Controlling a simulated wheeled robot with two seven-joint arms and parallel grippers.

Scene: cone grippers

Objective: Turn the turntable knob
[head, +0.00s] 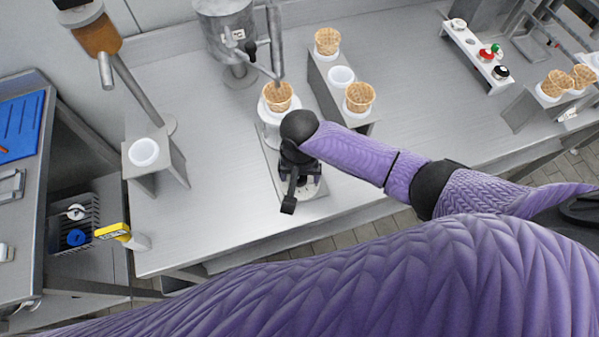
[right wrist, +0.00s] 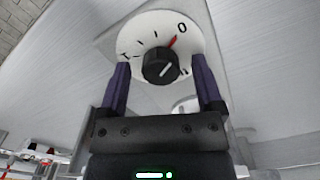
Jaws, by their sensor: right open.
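The turntable knob (right wrist: 159,66) is a black round knob with a white line, on a white dial (right wrist: 140,35) with black marks, a 0 and a red pointer. In the right wrist view it shows between the two fingers of my right gripper (right wrist: 160,72), with a gap on each side. The gripper is open and empty. In the head view my right gripper (head: 291,200) is over the dial (head: 312,188), and the knob is hidden there. The turntable (head: 270,113) carries a waffle cone (head: 278,96) just behind. My left gripper is not in view.
A metal dispenser (head: 228,35) stands behind the turntable. A cone stand (head: 325,80) is close on the right, and a stand with a white cup (head: 144,152) on the left. The steel counter (head: 215,220) is clear at front left.

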